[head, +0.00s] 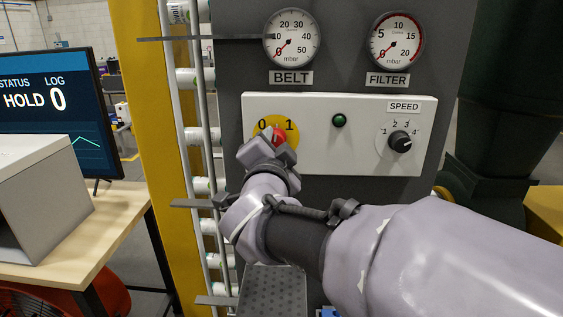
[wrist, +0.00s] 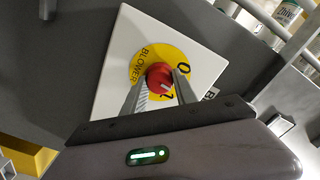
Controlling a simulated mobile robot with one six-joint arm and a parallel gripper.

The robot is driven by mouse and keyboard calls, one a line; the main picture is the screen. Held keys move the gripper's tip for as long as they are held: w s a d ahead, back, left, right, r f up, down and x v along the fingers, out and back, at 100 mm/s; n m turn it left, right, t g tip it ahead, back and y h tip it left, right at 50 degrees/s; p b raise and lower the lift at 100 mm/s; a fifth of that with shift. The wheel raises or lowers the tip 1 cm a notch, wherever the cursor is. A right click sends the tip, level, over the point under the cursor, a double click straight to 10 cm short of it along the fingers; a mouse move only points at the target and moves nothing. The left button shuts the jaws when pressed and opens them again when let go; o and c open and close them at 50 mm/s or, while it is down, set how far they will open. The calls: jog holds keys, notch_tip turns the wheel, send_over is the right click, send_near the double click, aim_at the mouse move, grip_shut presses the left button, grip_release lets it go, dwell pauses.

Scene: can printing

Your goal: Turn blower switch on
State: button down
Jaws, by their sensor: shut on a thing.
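The blower switch is a red knob (head: 279,134) on a yellow disc (head: 263,125) marked 0 and 1, at the left of a white panel (head: 320,165). In the wrist view the red knob (wrist: 159,77) sits on the yellow disc (wrist: 150,56) lettered BLOWER. A small white mark on the knob lies on the side by the 1; its exact setting is hard to tell. My gripper (head: 272,142) covers the lower left of the switch in the head view. In the wrist view my gripper (wrist: 159,88) has a finger on each side of the knob, shut on it.
A green lamp (head: 339,120) and a black speed dial (head: 400,142) are right of the switch. The belt gauge (head: 291,38) and filter gauge (head: 395,41) above read near 0. Rails with cans (head: 198,135) run left of the panel. A monitor (head: 50,110) shows HOLD 0.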

jog(key=m+b, duration=0.4)
jog(key=shift+f, duration=0.15)
jog(key=shift+m+b, duration=1.2)
jog(key=shift+m, duration=0.5)
jog(key=shift+r+m, duration=0.2)
jog(key=shift+m, duration=0.1)
jog(key=c, duration=1)
grip_release()
jog(key=shift+o, duration=0.2)
jog(key=s+p, duration=0.3)
jog(key=s, duration=1.4)
jog(key=shift+s+a, duration=0.2)
jog(key=shift+a, duration=0.1)
